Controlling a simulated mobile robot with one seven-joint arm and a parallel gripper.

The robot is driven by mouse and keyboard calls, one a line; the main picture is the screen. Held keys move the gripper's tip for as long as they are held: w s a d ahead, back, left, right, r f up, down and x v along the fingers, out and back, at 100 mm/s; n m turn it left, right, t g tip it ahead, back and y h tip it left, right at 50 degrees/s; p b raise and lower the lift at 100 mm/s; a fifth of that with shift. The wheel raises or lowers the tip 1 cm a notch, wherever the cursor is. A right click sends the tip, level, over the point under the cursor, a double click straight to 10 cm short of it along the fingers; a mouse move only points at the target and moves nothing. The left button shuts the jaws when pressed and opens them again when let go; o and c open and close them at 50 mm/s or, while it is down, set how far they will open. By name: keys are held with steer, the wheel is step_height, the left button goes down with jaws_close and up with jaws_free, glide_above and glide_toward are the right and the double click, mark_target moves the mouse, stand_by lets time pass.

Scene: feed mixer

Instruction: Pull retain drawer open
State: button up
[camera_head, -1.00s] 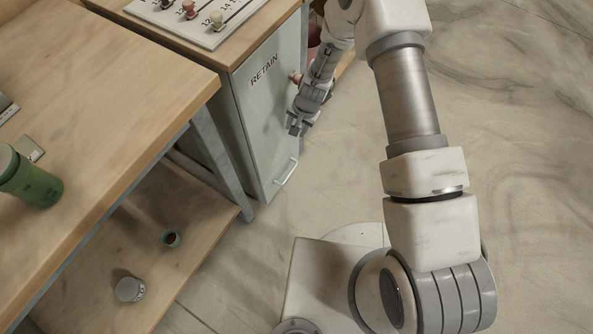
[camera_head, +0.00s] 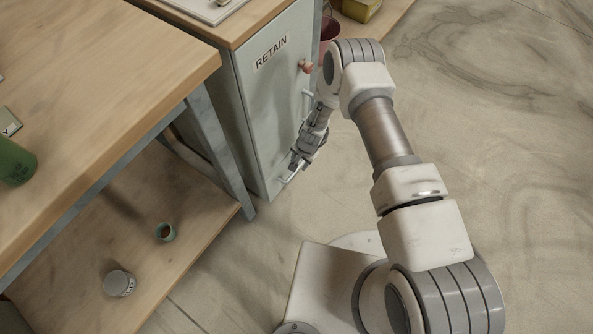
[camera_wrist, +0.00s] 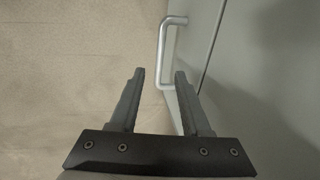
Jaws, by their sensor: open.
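The grey-green cabinet front marked RETAIN (camera_head: 265,75) stands closed below a wooden top. A metal bar handle (camera_head: 289,177) sits low on it, partly hidden behind my gripper (camera_head: 296,168). In the wrist view the handle (camera_wrist: 162,50) stands out from the grey front (camera_wrist: 245,60), just ahead of the fingertips. My gripper (camera_wrist: 159,75) is open and empty, its fingers on either side of the handle's line. I cannot tell whether the handle's end lies between the fingertips or just beyond them.
A reddish knob (camera_head: 305,66) sits higher on the cabinet. A workbench (camera_head: 110,60) with a green container (camera_head: 14,162) stands at the left. The floor (camera_head: 500,130) at the right is clear.

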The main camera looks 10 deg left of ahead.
steer(key=f, duration=0.2)
steer(key=f+b, duration=0.1)
steer(key=f, duration=0.1)
steer(key=a+f+b, duration=0.1)
steer(key=f, duration=0.1)
steer(key=shift+w+f, duration=0.2)
jaws_close()
stand_by(1.2)
